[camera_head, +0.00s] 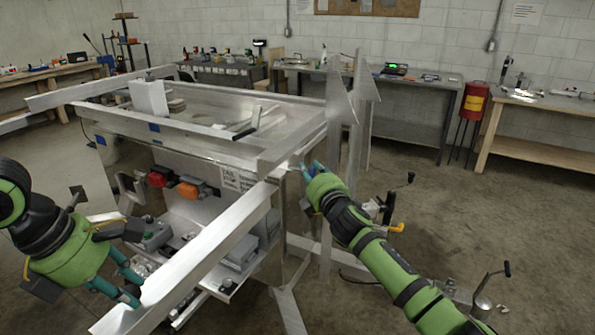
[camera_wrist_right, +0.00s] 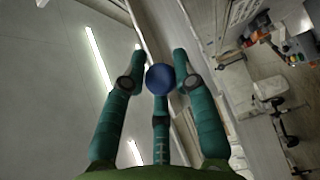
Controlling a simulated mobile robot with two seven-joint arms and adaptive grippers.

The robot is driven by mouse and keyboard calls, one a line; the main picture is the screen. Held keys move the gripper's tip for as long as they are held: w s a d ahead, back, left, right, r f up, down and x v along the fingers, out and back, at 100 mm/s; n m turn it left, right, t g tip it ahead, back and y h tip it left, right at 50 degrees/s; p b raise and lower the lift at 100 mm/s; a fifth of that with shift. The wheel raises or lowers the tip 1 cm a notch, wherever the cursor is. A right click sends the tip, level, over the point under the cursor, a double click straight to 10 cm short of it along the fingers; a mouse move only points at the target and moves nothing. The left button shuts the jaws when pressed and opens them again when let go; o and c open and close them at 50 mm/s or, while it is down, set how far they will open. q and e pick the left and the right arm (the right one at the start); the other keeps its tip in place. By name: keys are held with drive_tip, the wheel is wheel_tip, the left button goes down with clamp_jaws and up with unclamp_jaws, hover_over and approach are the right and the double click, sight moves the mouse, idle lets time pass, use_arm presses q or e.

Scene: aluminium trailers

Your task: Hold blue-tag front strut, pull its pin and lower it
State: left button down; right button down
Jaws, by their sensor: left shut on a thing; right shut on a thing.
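The front strut (camera_head: 215,250) is a long aluminium bar running from the trailer's corner down toward the lower left. My left gripper (camera_head: 133,288) is shut on the strut near its near, lower-left end. My right gripper (camera_head: 308,170) is at the strut's far end, by the trailer corner. In the right wrist view a round blue knob, seemingly the pin's head (camera_wrist_right: 160,78), sits between the three fingers of my right gripper (camera_wrist_right: 160,85), which is shut on it. The pin's shaft is hidden. I cannot make out a blue tag on the strut itself.
The aluminium trailer frame (camera_head: 200,131) stands behind the strut, with orange and red lamps (camera_head: 188,190) under it. Upright posts (camera_head: 337,130) rise beside my right gripper. A crank jack (camera_head: 482,302) stands at the lower right. Open floor lies at the right.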

use_arm(q)
drive_tip(key=shift+w+a, duration=0.1)
drive_tip(key=shift+a, duration=0.1)
use_arm(e)
drive_tip(key=shift+w+d+f, duration=0.15)
drive_tip(key=shift+d+f, duration=0.1)
drive_tip(key=shift+d, duration=0.15)
drive_tip(key=c, duration=1.1)
unclamp_jaws()
use_arm(q)
drive_tip(key=shift+d, duration=0.15)
use_arm(e)
drive_tip(key=shift+o, duration=0.4)
drive_tip(key=shift+d, duration=0.2)
use_arm(q)
drive_tip(key=shift+d, duration=0.1)
use_arm(e)
drive_tip(key=shift+a+r, duration=0.1)
drive_tip(key=shift+a, duration=0.05)
drive_tip(key=shift+s, duration=0.25)
drive_tip(key=v, duration=1.2)
drive_tip(key=shift+w, duration=0.1)
